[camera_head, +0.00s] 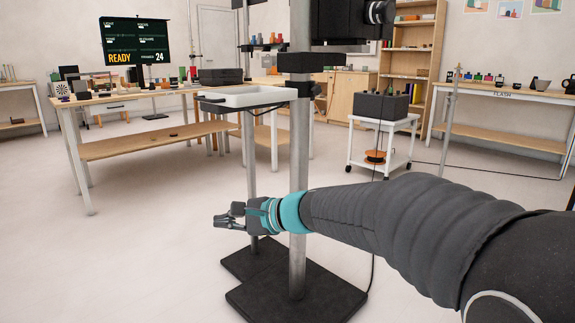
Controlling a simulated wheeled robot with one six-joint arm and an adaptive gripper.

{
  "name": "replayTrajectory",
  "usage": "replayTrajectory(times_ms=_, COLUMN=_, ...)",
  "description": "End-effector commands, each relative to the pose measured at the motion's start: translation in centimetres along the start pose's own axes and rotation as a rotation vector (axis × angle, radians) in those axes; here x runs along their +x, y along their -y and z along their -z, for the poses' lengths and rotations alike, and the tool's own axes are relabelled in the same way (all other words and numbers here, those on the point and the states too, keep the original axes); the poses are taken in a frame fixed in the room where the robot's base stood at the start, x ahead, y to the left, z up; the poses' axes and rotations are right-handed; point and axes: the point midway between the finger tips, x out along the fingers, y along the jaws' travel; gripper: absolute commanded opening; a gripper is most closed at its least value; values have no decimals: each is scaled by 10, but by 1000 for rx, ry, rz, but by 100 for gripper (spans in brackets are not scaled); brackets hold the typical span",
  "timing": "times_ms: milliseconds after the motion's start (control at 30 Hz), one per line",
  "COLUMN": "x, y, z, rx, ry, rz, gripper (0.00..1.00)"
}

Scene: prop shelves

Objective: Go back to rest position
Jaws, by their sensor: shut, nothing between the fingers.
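My gripper (224,219) is at the centre left of the head view, at the end of my arm, which reaches in from the right. Its fingers are shut with nothing between them. The arm passes in front of a grey upright pole (299,130), and the gripper shows just left of a second, thinner pole (249,150). I cannot tell how near the arm is to the poles.
Black base plates (310,300) stand on the floor under the poles. A white tray (222,103) is fixed by the poles. A long table (75,101) is behind left, a white cart (362,163) behind right, a FLASH table (520,96) far right. The floor at left is free.

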Motion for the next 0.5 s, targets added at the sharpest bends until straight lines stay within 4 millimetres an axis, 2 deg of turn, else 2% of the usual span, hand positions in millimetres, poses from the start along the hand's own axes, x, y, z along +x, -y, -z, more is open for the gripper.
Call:
replayTrajectory(times_ms=100, x=-27, y=-41, z=-5, rx=-189, ry=-43, rz=-156, gripper=0)
replayTrajectory(times_ms=267, x=-72, y=-92, z=-6, rx=-436, ry=-95, rz=-367, gripper=0)
replayTrajectory(times_ms=500, x=-163, y=-155, z=-1, rx=-783, ry=-174, rz=-692, gripper=0)
